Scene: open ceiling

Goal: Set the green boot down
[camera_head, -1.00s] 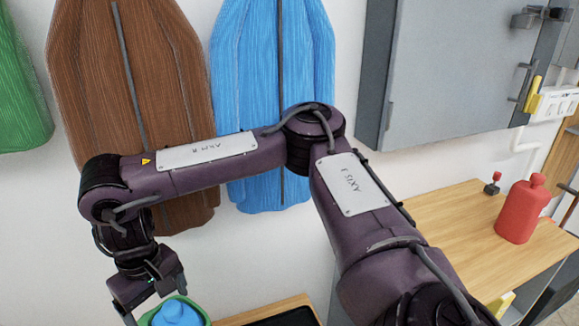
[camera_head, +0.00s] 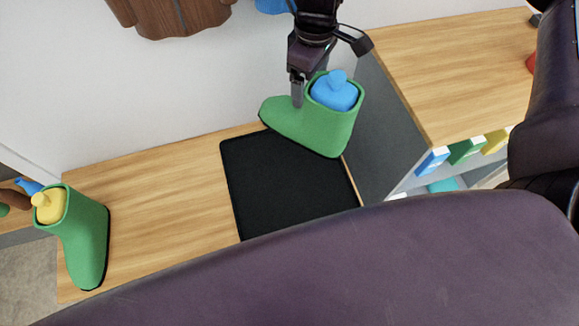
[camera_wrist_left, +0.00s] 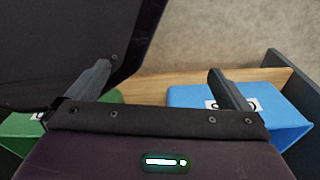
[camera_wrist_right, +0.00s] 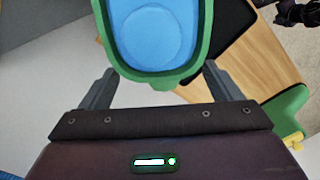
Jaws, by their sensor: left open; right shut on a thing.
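My left gripper (camera_wrist_left: 158,68) is open and empty, outside the head view.
A grey-sided cabinet (camera_head: 385,125) rises right of the tray. A blue box (camera_wrist_left: 240,98) and a green box (camera_wrist_left: 105,97) lie near my left gripper.

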